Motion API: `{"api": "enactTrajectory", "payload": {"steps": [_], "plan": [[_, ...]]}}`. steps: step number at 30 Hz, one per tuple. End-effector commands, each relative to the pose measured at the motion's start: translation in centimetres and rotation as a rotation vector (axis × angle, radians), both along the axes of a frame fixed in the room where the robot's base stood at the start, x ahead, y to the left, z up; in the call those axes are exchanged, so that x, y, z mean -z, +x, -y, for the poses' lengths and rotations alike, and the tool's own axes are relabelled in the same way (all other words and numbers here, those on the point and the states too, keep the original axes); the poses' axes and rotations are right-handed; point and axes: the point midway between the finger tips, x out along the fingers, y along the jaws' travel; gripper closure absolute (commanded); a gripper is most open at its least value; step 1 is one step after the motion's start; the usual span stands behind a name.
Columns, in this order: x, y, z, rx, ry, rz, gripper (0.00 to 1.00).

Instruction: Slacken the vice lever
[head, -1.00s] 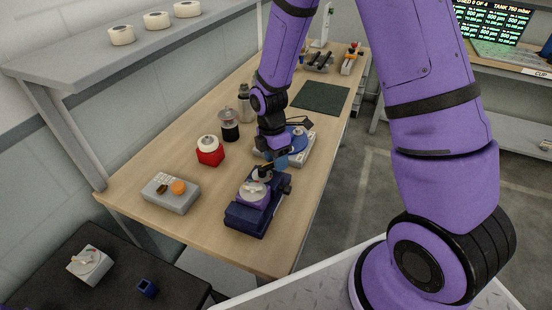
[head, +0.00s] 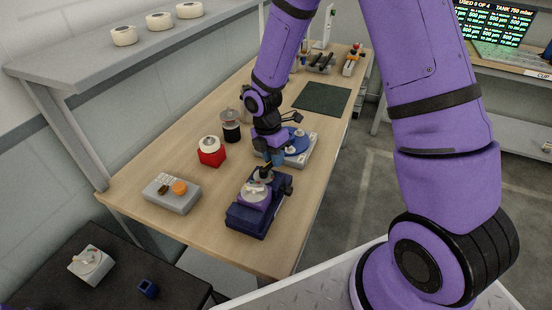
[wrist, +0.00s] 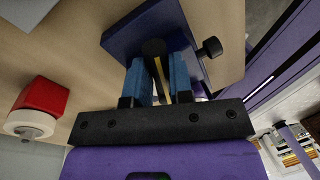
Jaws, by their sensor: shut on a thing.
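The vice (head: 243,219) is a dark blue block with a purple round part on top, at the near end of the wooden bench. In the wrist view its dark blue body (wrist: 118,42) lies just beyond my fingers, with a black side knob (wrist: 211,47). My gripper (head: 268,163) is over the back of the vice. In the wrist view the blue fingers of my gripper (wrist: 160,82) are shut on a dark, black-ended bar, which looks like the vice lever (wrist: 154,48). The fingers and wrist hide part of the lever.
A red block with a white round top (head: 210,157) and a grey box with an orange button (head: 171,194) stand left of the vice. The bench's right edge is near the vice.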

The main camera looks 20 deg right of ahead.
Motion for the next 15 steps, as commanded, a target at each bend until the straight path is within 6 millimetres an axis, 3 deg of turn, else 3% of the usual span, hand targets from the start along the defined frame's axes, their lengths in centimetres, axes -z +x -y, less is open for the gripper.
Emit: {"api": "enactTrajectory", "payload": {"steps": [15], "plan": [[-0.05,0.95,-0.66,-0.225,0.001,0.002,1.00]]}}
